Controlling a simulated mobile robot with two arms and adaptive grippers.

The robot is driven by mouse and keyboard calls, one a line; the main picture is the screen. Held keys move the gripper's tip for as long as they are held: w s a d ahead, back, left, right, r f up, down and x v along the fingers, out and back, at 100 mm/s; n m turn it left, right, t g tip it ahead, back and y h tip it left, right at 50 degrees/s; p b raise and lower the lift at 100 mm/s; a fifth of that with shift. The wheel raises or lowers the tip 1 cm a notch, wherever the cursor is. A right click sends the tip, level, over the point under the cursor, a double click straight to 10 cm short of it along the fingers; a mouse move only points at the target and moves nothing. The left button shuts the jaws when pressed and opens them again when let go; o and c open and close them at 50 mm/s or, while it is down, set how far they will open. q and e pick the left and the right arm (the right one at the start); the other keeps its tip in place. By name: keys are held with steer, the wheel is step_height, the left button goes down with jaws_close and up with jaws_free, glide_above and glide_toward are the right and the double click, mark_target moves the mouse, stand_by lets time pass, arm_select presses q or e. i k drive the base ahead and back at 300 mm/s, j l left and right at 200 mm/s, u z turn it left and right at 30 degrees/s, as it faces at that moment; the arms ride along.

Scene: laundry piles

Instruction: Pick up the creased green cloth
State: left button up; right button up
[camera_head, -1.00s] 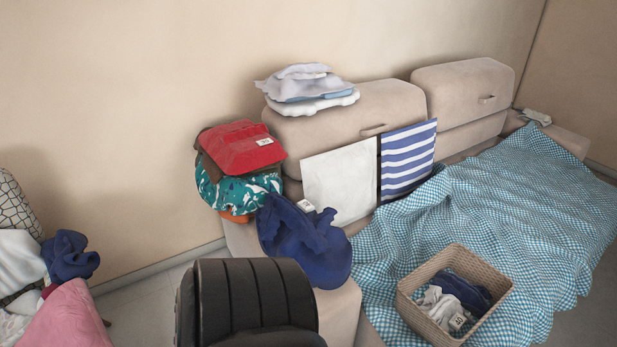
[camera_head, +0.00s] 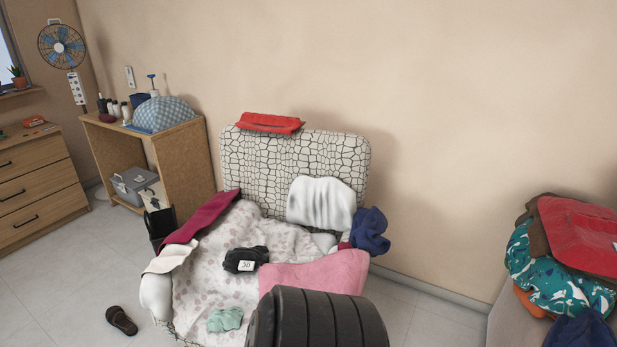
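A small, crumpled pale green cloth (camera_head: 225,319) lies on the front part of the patterned armchair seat (camera_head: 205,275), left of the black ridged part in the foreground. Pink cloth (camera_head: 315,273) and a black bundle with a "30" tag (camera_head: 246,260) lie behind it on the same chair. Neither of my grippers is in view.
A dark sandal (camera_head: 121,320) lies on the floor left of the chair. A wooden shelf unit (camera_head: 180,160) and a drawer cabinet (camera_head: 38,190) stand at the left. A clothes pile with a red cloth (camera_head: 580,235) is at the right.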

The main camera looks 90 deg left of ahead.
mark_target(220, 319)
steer(key=k+u, duration=0.1)
steer(key=u, duration=3.3)
steer(key=i+j+z, duration=0.15)
steer(key=j, duration=0.15)
steer(key=i+j+z, duration=0.25)
steer(key=j, duration=0.35)
steer(key=i+j+z, duration=0.15)
steer(key=j, duration=0.2)
steer(key=i+j+z, duration=0.15)
steer(key=j, duration=0.2)
